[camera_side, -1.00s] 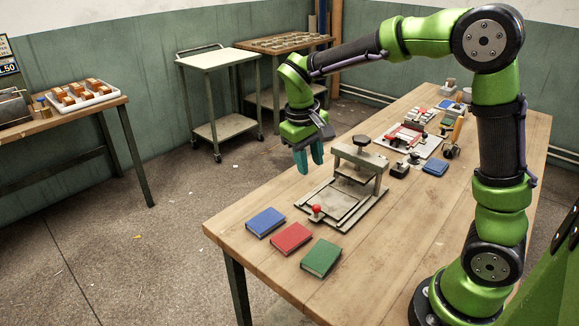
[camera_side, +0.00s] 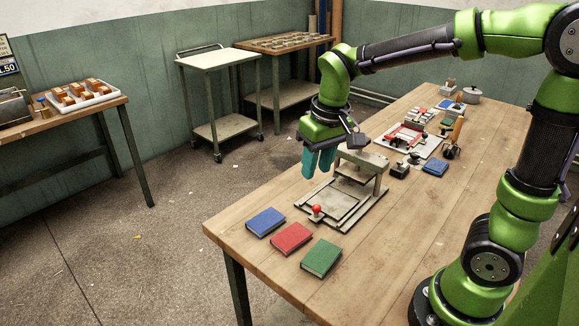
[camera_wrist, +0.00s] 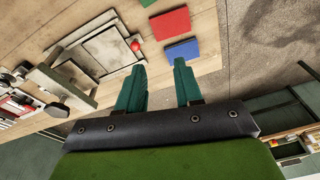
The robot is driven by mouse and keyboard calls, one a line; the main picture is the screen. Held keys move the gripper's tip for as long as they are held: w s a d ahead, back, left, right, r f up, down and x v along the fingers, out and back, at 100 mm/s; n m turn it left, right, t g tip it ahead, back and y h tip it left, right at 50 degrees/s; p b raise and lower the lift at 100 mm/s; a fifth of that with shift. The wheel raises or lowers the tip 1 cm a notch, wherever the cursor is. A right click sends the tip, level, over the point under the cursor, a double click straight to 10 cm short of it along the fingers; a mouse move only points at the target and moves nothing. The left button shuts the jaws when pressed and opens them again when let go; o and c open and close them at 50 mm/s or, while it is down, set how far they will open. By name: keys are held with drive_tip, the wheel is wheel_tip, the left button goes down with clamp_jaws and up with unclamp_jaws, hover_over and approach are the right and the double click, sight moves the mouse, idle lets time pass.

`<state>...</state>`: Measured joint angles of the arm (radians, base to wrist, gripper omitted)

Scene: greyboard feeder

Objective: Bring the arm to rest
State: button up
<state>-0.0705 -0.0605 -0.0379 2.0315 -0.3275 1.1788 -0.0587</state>
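My gripper (camera_side: 317,163) hangs over the far long edge of the wooden table, just left of the upright frame of the press-like fixture (camera_side: 352,220). In the wrist view my gripper (camera_wrist: 158,68) shows two teal fingers well apart with nothing between them. The fixture also shows in the wrist view (camera_wrist: 110,47), with a red knob beside its flat bed. A blue book (camera_side: 265,222), a red book (camera_side: 291,238) and a green book (camera_side: 321,257) lie in a row near the table's left end.
The wooden table (camera_side: 400,250) also holds a red-and-white device (camera_side: 408,138), a small blue block (camera_side: 435,168) and a lidded pot (camera_side: 472,95) farther back. A trolley (camera_side: 212,60) and a side bench with a white tray (camera_side: 80,103) stand against the wall. The near tabletop is clear.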

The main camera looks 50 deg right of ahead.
drive_tip(key=s+a+r+m+t+y, duration=0.1)
drive_tip(key=s+r+t, duration=0.3)
drive_tip(key=s, duration=0.6)
drive_tip(key=shift+a+t+y, duration=0.5)
drive_tip(key=shift+a+t, duration=0.15)
drive_tip(key=shift+t, duration=0.05)
